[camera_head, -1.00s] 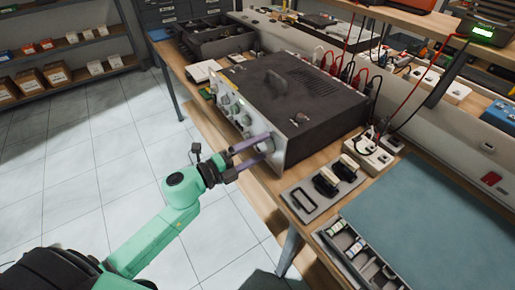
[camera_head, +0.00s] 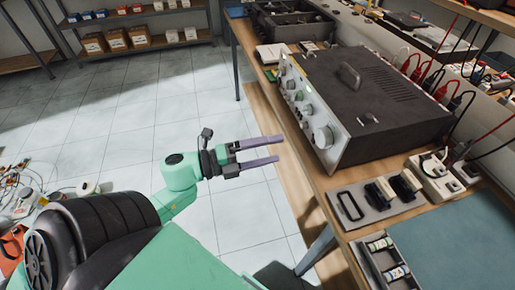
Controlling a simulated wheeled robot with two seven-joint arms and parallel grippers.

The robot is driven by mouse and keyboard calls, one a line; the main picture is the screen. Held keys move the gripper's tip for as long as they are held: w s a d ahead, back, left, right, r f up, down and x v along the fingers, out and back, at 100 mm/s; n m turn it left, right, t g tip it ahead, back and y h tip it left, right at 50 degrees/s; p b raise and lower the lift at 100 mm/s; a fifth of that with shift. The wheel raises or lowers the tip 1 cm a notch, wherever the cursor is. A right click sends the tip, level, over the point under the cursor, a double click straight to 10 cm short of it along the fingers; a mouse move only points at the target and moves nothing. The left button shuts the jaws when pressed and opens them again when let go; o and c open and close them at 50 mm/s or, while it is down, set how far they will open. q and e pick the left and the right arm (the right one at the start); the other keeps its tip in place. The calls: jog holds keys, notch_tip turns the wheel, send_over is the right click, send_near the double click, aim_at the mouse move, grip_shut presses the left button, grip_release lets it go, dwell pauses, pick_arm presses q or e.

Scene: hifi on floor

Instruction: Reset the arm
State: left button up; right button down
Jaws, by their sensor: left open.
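My left gripper (camera_head: 262,152) is open and empty, with its two purple fingers pointing right over the tiled floor. It is apart from the hifi unit (camera_head: 370,100), a dark box with a silver front of knobs, which stands on the wooden bench. The fingertips are a little left of the bench's front edge. My left arm (camera_head: 180,185), green and black, comes in from the lower left. My right gripper is not in the view.
The wooden bench (camera_head: 268,101) runs along the right. It holds a grey tray (camera_head: 374,212) with black-handled parts, a compartment box (camera_head: 376,270), a blue mat (camera_head: 455,245) and a socket block with cables. Shelves with boxes stand at the back left.

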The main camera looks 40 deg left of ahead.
pick_arm(q)
jog(key=v, duration=0.3)
dwell(0.4)
jog(key=w+a+f+n+t+y+p, duration=0.1)
jog(key=w+a+f+n+t+y, duration=0.15)
jog(key=a+f+n+y, duration=0.7)
jog(key=s+a+f+n+g+y, duration=0.1)
jog(key=a+f+n+g, duration=0.15)
jog(key=f, duration=0.65)
jog(key=s+a+f+n+g+y, duration=0.15)
jog(key=f+n, duration=0.25)
jog(key=f, duration=0.5)
jog(key=s+d+f+n+g+p, duration=0.1)
jog(key=s+f+n+g, duration=0.2)
jog(key=f, duration=0.4)
jog(key=s+d+f+n+g+p, duration=0.1)
jog(key=s+f+n, duration=0.1)
jog(key=s+f, duration=0.4)
jog(key=s+d+f+n+g, duration=0.2)
jog(key=s+f, duration=0.3)
jog(key=s, duration=0.3)
jog(key=s+d+f+n+g, duration=0.1)
jog(key=s+d+f+g, duration=0.4)
jog(key=s+f, duration=0.1)
jog(key=shift+s+d+f+n, duration=0.25)
jog(key=shift+s+f+n, duration=0.15)
jog(key=shift+s, duration=0.5)
